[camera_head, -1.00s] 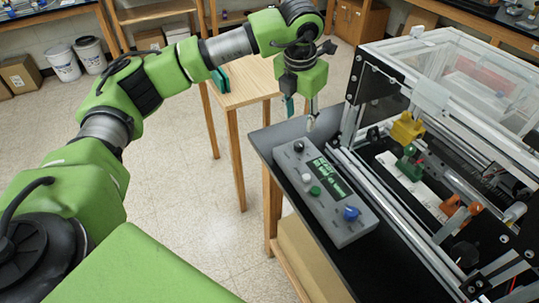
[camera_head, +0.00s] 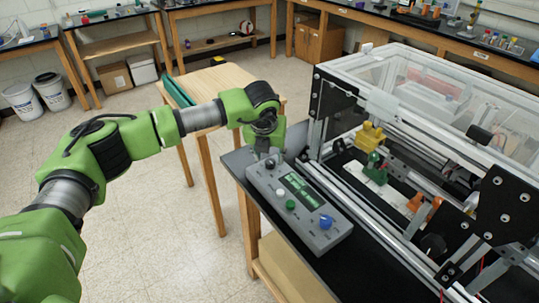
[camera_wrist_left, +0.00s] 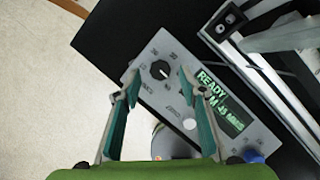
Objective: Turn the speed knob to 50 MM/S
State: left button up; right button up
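The grey control box (camera_head: 318,240) lies on the black table top and carries a lit green display (camera_head: 305,191). Its black speed knob (camera_wrist_left: 160,70) has a light pointer line and printed marks around it; the marks are too small to read. In the head view the knob (camera_head: 270,163) is at the box's far end, just below my left gripper (camera_head: 267,155). In the left wrist view my left gripper (camera_wrist_left: 158,82) is open, its teal-padded fingers on either side of the knob's near side. I cannot tell whether they touch it. My right gripper is out of view.
A white button (camera_head: 280,193), a green button (camera_head: 290,205) and a blue knob (camera_head: 326,222) are on the same box. The clear-walled extrusion frame (camera_head: 400,228) stands close on the right. Open floor (camera_head: 150,230) lies left of the table.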

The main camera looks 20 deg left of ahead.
aim_at(270, 161)
pick_arm(q)
jog(key=shift+x, duration=1.35)
grip_shut()
jog(key=shift+a+f+m+h+b, duration=0.1)
jog(key=shift+f+m+h+b, duration=0.15)
jog(key=shift+m+b, duration=0.7)
jog(key=shift+m+h+b, duration=0.35)
jog(key=shift+m+b, duration=0.1)
jog(key=shift+b, duration=0.4)
jog(key=shift+r+m+h+b, duration=0.25)
jog(key=shift+m+h+b, duration=0.35)
jog(key=shift+m+b, duration=0.75)
jog(key=shift+m, duration=0.35)
grip_release()
